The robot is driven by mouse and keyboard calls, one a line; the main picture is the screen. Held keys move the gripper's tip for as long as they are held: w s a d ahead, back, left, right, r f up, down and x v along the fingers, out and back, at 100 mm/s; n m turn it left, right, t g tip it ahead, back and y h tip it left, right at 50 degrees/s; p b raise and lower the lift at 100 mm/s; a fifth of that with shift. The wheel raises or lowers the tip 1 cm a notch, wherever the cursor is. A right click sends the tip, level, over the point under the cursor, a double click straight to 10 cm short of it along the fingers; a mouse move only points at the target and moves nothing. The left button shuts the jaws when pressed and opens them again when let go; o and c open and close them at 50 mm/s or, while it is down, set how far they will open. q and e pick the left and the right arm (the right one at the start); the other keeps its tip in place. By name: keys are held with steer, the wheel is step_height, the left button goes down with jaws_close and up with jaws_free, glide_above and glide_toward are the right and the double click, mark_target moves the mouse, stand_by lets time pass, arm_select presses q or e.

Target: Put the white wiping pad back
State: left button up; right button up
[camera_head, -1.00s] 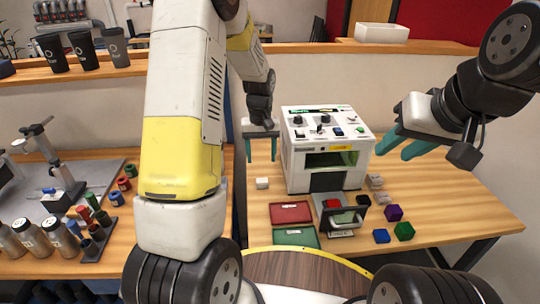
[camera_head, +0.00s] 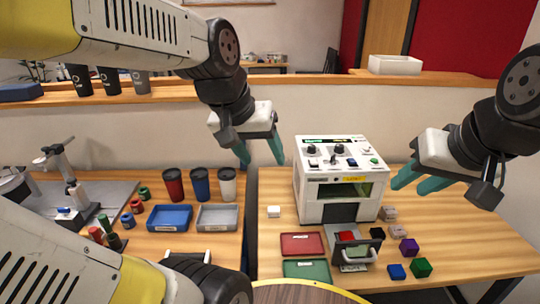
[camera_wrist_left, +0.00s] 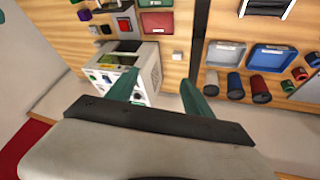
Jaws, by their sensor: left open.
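A small white block (camera_head: 273,211), which looks like the wiping pad, lies on the wooden table just left of the laser machine (camera_head: 312,208). It also shows in the left wrist view (camera_wrist_left: 177,55). My left gripper (camera_head: 261,156) is open and empty, raised above and behind the block, left of the machine's top. In the left wrist view its two green fingers (camera_wrist_left: 158,88) are spread with nothing between them. My right gripper (camera_head: 411,183) hangs to the right of the machine, its fingers apart and empty.
A red tray (camera_head: 301,252) and a green tray (camera_head: 306,270) lie in front of the machine, beside a drawer-like holder (camera_head: 356,264). Coloured cubes (camera_head: 408,248) lie at right. The left table holds a blue tray (camera_head: 169,226), a grey tray (camera_head: 217,226) and cups (camera_head: 200,184).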

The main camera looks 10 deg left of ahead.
arm_select(q)
steer(key=shift+s+d+r+m+t, duration=0.15)
steer(key=shift+s+t, duration=0.1)
steer(key=shift+s, duration=0.7)
steer(key=shift+s+d+r+m+t, duration=0.15)
steer(key=shift+s+t, duration=0.1)
steer(key=shift+s, duration=0.7)
steer(key=shift+a, duration=0.1)
